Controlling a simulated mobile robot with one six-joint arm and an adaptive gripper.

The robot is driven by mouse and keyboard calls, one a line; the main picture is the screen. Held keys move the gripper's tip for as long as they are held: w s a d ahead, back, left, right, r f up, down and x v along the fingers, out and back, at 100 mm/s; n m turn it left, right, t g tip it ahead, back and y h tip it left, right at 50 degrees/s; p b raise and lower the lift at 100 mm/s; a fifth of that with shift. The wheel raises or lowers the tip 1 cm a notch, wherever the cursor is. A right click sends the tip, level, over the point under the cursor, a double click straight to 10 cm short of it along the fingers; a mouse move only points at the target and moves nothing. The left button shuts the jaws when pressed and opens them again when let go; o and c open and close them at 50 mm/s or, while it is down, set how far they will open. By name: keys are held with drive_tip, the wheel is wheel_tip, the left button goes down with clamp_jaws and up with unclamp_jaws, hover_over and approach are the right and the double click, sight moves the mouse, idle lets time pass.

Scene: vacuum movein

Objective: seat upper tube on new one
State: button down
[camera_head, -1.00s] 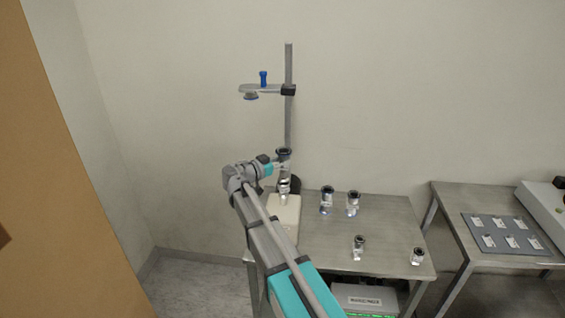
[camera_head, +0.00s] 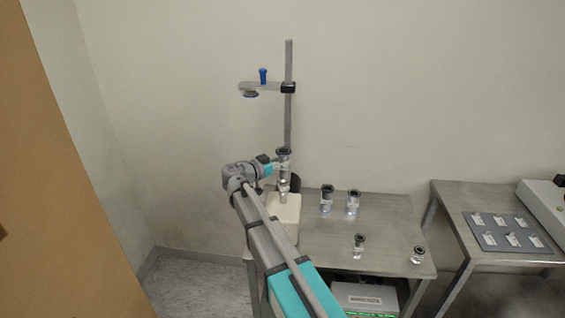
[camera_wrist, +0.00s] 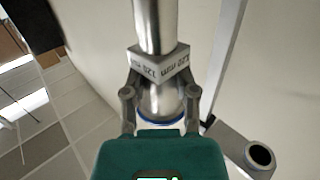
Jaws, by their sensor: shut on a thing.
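My gripper (camera_head: 273,165) is at the stand, above its white base (camera_head: 285,222). It is shut on the upper tube (camera_head: 283,167), an upright metal and clear tube with a dark top rim. A blue ring shows under the fingers. Another metal piece (camera_head: 284,186) stands on the base directly below, in line with the held tube. I cannot tell whether the two touch.
The stand's pole (camera_head: 288,60) rises behind, with a clamp arm (camera_head: 260,87) and blue knob above my gripper. Several dark-rimmed tubes stand on the metal table (camera_head: 385,215) to the right. A second table holds a grey mat (camera_head: 480,236) with labelled pieces.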

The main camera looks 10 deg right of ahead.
drive_tip(key=shift+r, duration=0.1)
drive_tip(key=shift+c, duration=1.5)
unclamp_jaws()
